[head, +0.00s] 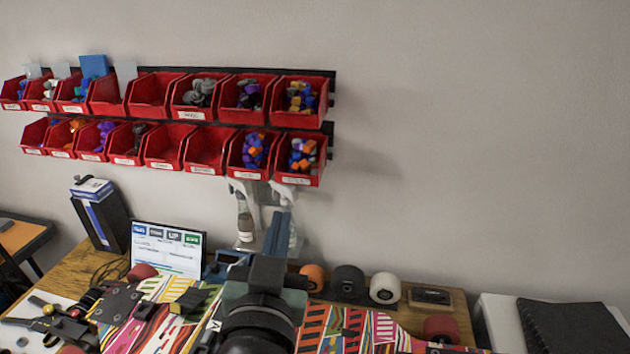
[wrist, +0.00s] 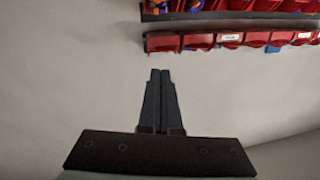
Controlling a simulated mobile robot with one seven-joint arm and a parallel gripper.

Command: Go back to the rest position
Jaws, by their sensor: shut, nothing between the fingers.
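My gripper (wrist: 160,80) shows in the wrist view with its two dark fingers pressed together and nothing between them. The fingers stand out against the bare pale wall (wrist: 70,80), below and left of the red bins. In the head view, a dark part of my arm (head: 262,315) rises at the bottom centre, in front of the workbench and a colourful skateboard deck (head: 335,325).
Two rows of red bins (head: 205,148) hang on the wall, and bins (wrist: 190,42) also show in the wrist view. A small screen (head: 168,248), wheels (head: 384,288) and a black box (head: 103,220) stand on the wooden bench. The wall at right is clear.

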